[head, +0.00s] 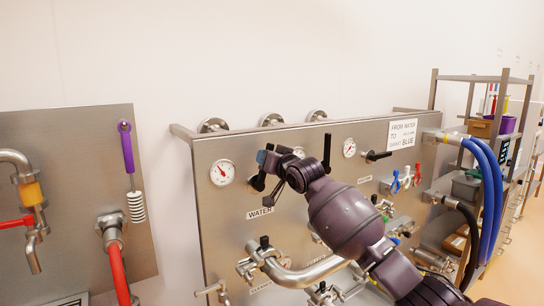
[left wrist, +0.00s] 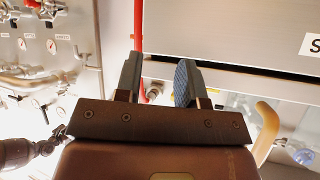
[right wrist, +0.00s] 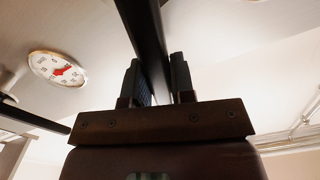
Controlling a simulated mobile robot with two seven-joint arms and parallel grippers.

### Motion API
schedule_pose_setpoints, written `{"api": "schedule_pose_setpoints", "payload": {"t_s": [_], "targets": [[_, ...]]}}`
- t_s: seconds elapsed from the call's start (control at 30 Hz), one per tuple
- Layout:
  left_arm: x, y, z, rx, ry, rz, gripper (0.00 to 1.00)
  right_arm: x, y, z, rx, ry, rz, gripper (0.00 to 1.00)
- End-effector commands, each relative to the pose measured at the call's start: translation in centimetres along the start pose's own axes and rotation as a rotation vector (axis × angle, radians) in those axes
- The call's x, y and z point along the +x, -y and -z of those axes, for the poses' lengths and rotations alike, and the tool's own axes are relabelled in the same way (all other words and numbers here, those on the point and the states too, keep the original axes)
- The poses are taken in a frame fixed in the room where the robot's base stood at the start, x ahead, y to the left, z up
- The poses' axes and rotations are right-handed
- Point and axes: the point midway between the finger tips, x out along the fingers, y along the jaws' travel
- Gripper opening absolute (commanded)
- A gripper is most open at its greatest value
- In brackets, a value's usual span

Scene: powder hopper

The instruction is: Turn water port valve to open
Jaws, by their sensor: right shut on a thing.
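The steel panel (head: 225,150) carries a WATER label (head: 260,213). Just above the label, the black valve handle (head: 257,183) is partly hidden by my right gripper. My right gripper (head: 268,161) is at this valve, and in the right wrist view its fingers (right wrist: 156,82) are closed on a long black bar (right wrist: 145,30), the handle. The handle's exact angle is hard to tell. My left gripper (left wrist: 158,80) shows only in the left wrist view, open with nothing between its fingers.
A pressure gauge (head: 222,172) sits left of the handle. A black upright lever (head: 327,150) and a second gauge (head: 349,148) are to the right. A curved steel pipe (head: 300,275) juts out below. Blue hoses (head: 488,200) hang at the right.

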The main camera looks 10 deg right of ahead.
Motion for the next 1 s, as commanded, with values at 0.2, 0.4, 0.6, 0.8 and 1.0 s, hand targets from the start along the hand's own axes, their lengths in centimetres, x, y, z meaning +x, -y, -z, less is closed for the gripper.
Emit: {"api": "schedule_pose_setpoints", "payload": {"t_s": [0.2,0.4,0.6,0.8,1.0], "targets": [[0.2,0.0,0.2,0.001,-0.005,-0.001,0.36,0.0,0.0,-0.4,-0.009,0.007,-0.002,0.0],[0.0,0.0,0.6,0.001,-0.006,-0.001,0.36,0.0,0.6,-0.5,-0.071,0.008,-0.001,0.0],[-0.4,0.0,1.1,0.001,-0.003,-0.002,0.36,0.0,2.4,-1.0,-0.299,0.009,0.0,0.0],[-0.4,0.0,0.9,0.0,-0.001,-0.001,0.36,0.0,2.4,-0.9,-0.313,0.006,-0.001,0.49],[-0.6,0.1,0.6,0.0,0.005,0.0,0.36,0.0,2.4,-0.7,-0.313,0.003,-0.001,0.51]]}}
